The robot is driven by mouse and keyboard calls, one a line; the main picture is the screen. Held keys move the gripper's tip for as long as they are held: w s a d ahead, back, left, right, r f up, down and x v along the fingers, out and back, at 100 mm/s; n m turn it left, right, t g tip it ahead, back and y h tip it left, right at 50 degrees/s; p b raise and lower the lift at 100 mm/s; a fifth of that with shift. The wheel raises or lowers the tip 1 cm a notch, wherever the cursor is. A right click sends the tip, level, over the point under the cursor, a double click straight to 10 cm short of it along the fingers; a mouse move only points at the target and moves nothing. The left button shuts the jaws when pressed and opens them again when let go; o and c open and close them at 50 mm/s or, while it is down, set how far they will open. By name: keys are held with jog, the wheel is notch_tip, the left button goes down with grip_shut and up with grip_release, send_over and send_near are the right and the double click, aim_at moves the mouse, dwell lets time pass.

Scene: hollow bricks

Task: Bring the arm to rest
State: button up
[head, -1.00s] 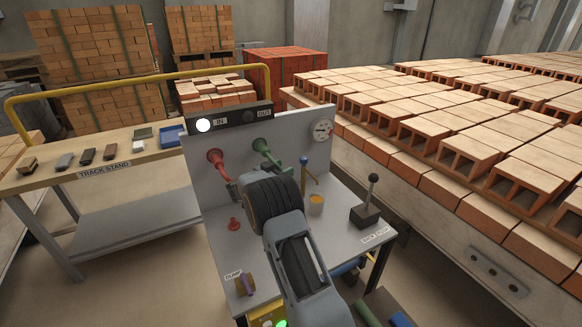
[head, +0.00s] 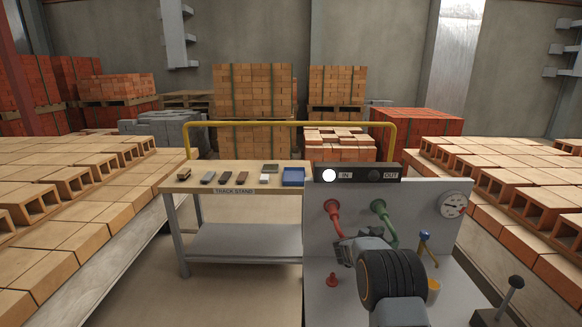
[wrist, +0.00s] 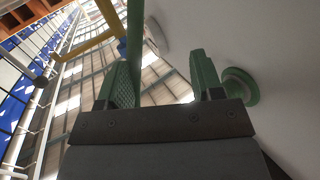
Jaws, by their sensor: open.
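The panel carries a lit white IN lamp (head: 329,176) and a gauge (head: 453,205). The track stand (head: 240,190) is left. Brick rows flank both sides. Floor (head: 230,303) below the stand is clear.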

jog(key=w+a+f+n+t+y, duration=0.3)
jog(key=a+f+n+t+y, duration=0.15)
jog(key=a+y, duration=0.2)
jog(key=s+a+n+y, duration=0.4)
jog(key=a+y, duration=0.2)
jog(key=a, duration=0.1)
jog(key=s+a+r+n+g+y, duration=0.2)
jog(key=s+a+n+g+y, duration=0.25)
jog(key=s, duration=0.65)
jog(key=s+r+n+g+p, duration=0.1)
jog(key=s+r, duration=0.4)
jog(key=s, duration=0.7)
jog(key=s+a+r+g+h+p, duration=0.1)
jog(key=s+r, duration=0.4)
jog(key=s, duration=0.8)
jog(key=shift+a+n+g+h, duration=0.15)
jog(key=shift+n+g+h, duration=0.2)
jog(key=shift+g, duration=0.25)
